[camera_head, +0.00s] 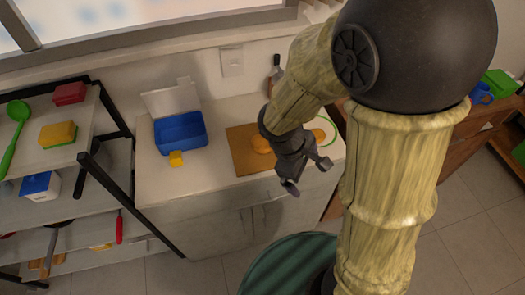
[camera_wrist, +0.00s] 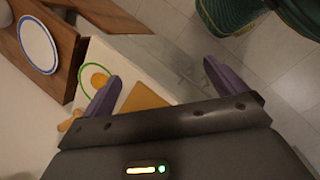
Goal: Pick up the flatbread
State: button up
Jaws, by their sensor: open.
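A round, flat orange-tan piece, which looks like the flatbread (camera_wrist: 99,80), lies on a white plate with a green rim (camera_wrist: 82,72) in the wrist view. In the head view the piece (camera_head: 318,134) is partly hidden by my arm, on the green-rimmed plate (camera_head: 334,143). Another orange piece (camera_head: 261,144) sits on the wooden board (camera_head: 240,151); its kind is unclear. My gripper (camera_head: 308,176) is open and empty, near the counter's front edge, apart from both pieces. Its two purple fingers (camera_wrist: 161,83) are spread wide in the wrist view.
A blue bin (camera_head: 181,132) and a yellow block (camera_head: 176,158) stand left on the counter. A dark-framed shelf (camera_head: 110,150) stands farther left. A blue-rimmed plate (camera_wrist: 38,46) lies on a wooden surface. A green round seat (camera_head: 285,268) stands on the floor in front.

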jog(key=w+a+f+n+t+b, duration=0.1)
jog(key=a+f+n+t+b, duration=0.2)
jog(key=a+n, duration=0.3)
jog(key=w+a+f+n+t+h+b, duration=0.1)
jog(key=w+a+f+n+t+b, duration=0.1)
jog(key=a+n+t+b, duration=0.2)
jog(key=w+a+f+n+t+h+b, duration=0.1)
jog(key=w+a+f+n+t+b, duration=0.1)
jog(key=a+n, duration=0.6)
jog(key=shift+a+f+t+b, duration=0.2)
jog(key=shift+f+t+b, duration=0.75)
jog(key=shift+t, duration=0.25)
jog(key=shift+r, duration=0.1)
send_near(260, 145)
jog(key=x, duration=0.5)
jog(key=shift+a+b, duration=0.1)
jog(key=shift+b, duration=0.3)
jog(key=shift+w, duration=0.1)
